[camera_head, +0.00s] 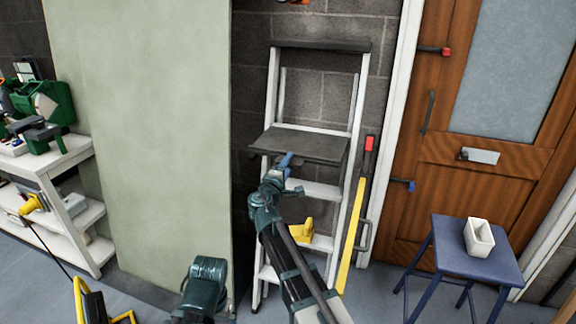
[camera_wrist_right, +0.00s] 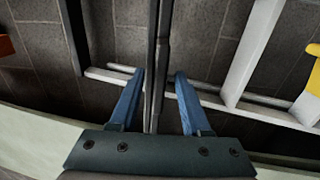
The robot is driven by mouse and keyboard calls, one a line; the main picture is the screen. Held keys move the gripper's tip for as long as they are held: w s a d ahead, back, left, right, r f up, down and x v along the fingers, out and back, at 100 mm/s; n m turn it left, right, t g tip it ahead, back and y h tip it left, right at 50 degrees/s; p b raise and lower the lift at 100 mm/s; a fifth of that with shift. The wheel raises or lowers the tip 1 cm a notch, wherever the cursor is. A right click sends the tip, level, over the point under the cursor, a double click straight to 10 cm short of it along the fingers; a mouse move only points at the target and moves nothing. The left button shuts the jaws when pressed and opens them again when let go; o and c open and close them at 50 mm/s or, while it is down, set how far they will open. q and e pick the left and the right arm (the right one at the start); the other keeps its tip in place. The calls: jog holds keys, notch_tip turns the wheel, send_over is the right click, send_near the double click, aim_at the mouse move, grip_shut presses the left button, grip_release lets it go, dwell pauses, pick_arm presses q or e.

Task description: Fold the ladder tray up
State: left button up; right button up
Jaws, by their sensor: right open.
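The white stepladder (camera_head: 355,95) stands against the dark block wall. Its grey tray (camera_head: 310,147) sticks out roughly level near the top; its edge shows as a dark upright bar in the right wrist view (camera_wrist_right: 157,60). My right gripper (camera_head: 286,162) is at the tray's front edge, left of the edge's middle. In the right wrist view its two blue fingers (camera_wrist_right: 157,98) are open, one on each side of the tray edge, with gaps visible. The fingertips are partly hidden in the head view. My left gripper is out of sight.
A yellow level (camera_head: 351,236) leans right of the ladder, and a yellow object (camera_head: 302,231) sits on a lower step. A pale panel (camera_head: 140,130) stands close on the left. A blue stool (camera_head: 463,250) holds a white container (camera_head: 479,237) before the wooden door (camera_head: 425,190).

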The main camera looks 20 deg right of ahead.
grip_shut()
dwell(1.3)
